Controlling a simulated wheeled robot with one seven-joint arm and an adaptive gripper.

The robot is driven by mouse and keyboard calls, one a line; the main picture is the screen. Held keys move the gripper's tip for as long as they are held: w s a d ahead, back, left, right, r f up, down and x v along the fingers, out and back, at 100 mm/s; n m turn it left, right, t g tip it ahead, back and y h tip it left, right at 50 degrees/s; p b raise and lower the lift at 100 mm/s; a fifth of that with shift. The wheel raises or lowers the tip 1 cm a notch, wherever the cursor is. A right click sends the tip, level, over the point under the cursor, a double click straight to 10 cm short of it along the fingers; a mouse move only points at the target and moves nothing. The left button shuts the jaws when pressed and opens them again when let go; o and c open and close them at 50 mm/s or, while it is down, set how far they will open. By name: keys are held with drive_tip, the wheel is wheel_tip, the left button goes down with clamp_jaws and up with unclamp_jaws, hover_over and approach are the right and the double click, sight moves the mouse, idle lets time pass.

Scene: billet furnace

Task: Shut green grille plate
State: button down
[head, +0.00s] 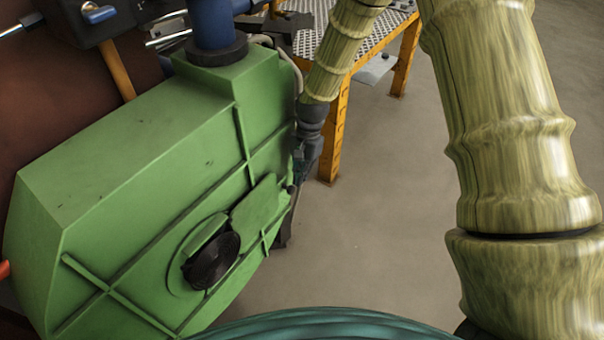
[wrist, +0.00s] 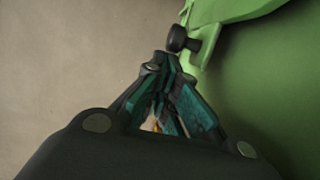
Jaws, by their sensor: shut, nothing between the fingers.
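The green grille plate (head: 258,205) is a flat plate on the side of the green housing (head: 130,150). It sits up and to the right of a round port with a dark grille (head: 211,260), which it leaves largely uncovered. In the wrist view the plate's edge (wrist: 228,10) shows at the top, with a black knob (wrist: 178,39) at its corner. My gripper (head: 299,172) is at the housing's right side, past the plate's right end. In the wrist view its fingers (wrist: 165,66) are shut and empty, their tips just below the knob; contact cannot be told.
A blue pipe (head: 212,22) rises from the housing top. An orange-legged table (head: 336,130) with a metal tread top stands behind my gripper. The grey floor (head: 390,220) to the right of the housing is clear.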

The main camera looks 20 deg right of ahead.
drive_tip(key=s+a+p, duration=0.4)
drive_tip(key=s+a, duration=0.7)
drive_tip(key=a, duration=0.3)
drive_tip(key=shift+d+p, duration=0.1)
drive_tip(key=shift+p, duration=0.25)
drive_tip(key=s+a+r+v, duration=0.1)
drive_tip(key=a+v, duration=0.1)
drive_tip(key=v, duration=0.9)
hover_over(272, 201)
drive_tip(key=s+d, duration=0.1)
drive_tip(key=s, duration=0.3)
drive_tip(key=shift+w+f, duration=0.25)
drive_tip(key=shift+f, duration=0.2)
